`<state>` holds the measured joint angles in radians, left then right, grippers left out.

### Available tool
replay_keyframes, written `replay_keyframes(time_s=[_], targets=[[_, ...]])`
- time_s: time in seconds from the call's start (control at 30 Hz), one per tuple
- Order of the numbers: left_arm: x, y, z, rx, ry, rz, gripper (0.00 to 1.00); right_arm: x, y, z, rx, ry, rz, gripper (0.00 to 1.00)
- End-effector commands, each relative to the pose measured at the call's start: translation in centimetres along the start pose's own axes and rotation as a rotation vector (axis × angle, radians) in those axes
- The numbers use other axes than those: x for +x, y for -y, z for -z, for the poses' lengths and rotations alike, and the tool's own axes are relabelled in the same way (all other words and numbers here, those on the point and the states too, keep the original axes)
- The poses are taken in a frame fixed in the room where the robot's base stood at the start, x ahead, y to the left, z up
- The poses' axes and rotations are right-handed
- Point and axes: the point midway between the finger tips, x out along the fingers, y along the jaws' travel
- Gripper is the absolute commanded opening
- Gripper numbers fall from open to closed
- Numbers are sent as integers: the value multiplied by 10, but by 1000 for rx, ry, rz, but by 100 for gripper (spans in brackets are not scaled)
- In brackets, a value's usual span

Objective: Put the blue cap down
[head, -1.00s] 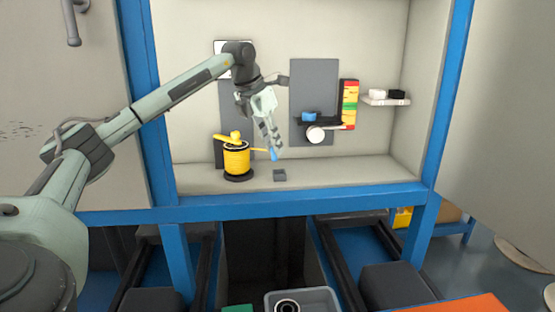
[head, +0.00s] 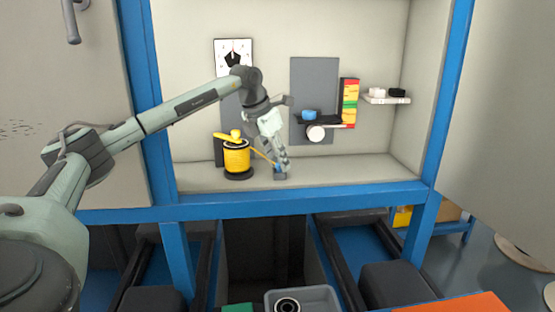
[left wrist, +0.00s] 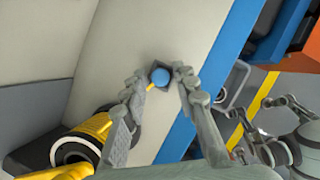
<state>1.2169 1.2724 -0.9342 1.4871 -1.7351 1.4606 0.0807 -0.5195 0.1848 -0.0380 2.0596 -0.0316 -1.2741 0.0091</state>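The blue cap (left wrist: 161,76) sits over the small dark grey block (left wrist: 153,66) on the cabinet shelf; in the head view, the cap (head: 278,168) is partly hidden by my left gripper. My left gripper (head: 282,172) reaches down to the block. In the left wrist view, its fingertips (left wrist: 159,82) stand apart on either side of the cap, with gaps showing, so it looks open. My right gripper (left wrist: 252,108) shows only in the left wrist view, at the lower right, with its fingers spread apart and well away from the cap.
A yellow spool (head: 237,160) stands on the shelf just left of the gripper, with a thin yellow strand running toward the block. A dial panel (head: 234,50) is on the back wall. A black holder (head: 319,120) is on the wall at right. The shelf (head: 350,170) is clear to the right.

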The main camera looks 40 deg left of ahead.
Motion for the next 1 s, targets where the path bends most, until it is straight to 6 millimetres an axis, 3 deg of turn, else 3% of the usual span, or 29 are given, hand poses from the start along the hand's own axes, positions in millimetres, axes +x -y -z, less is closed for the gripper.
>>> replay_keyframes(time_s=[0.43,0.8,1.0], targets=[[-9,0,-2,0,3,0,38,0,2,4,6,-7,4,0],[-83,0,-3,1,6,0,38,4,6,7,12,-11,13,0],[-113,0,-2,1,2,0,38,11,6,5,10,-5,16,0]])
